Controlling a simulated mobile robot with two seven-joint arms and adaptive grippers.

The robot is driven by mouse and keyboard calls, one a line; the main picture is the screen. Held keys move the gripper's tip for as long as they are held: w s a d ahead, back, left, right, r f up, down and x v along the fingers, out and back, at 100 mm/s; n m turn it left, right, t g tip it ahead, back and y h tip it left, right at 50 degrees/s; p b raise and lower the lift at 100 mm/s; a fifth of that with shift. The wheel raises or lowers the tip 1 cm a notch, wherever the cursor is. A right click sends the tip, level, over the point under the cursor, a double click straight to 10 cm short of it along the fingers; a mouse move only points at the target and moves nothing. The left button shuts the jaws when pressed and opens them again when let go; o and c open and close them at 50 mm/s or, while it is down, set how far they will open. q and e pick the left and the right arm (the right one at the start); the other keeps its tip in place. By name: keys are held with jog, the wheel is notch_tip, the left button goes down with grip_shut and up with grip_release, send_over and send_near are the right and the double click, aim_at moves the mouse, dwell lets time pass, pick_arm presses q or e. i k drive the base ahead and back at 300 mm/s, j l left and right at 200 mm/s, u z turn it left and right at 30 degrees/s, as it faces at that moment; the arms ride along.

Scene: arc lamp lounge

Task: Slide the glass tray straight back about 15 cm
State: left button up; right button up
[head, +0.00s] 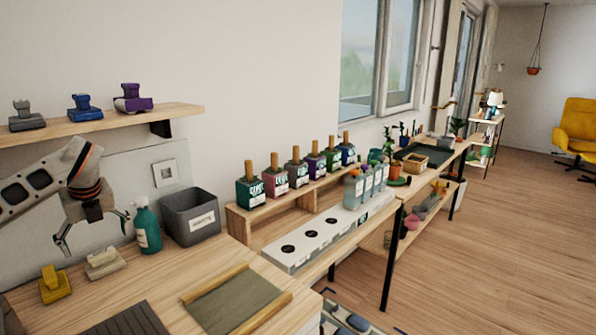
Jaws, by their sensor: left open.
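A flat grey-green panel (235,301) with a pale wooden rail along each of two opposite sides lies on the near wooden worktop. It may be the glass tray, but I cannot tell whether it is glass. My left gripper (93,236) comes in from the left with its fingers spread and nothing between them. It is above the worktop's back left part, apart from the panel and to its left. My right gripper is not in view.
Near my left gripper stand a teal pump bottle (147,227), a grey bin (191,216), a yellow stamp-like block (54,284) and a pale one (104,263). A dark ribbed mat (130,321) lies left of the panel. Inks (250,188) line a rack beyond.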

aim_at(238, 300)
jog(key=k+l, duration=1.1)
jog(key=l, duration=0.25)
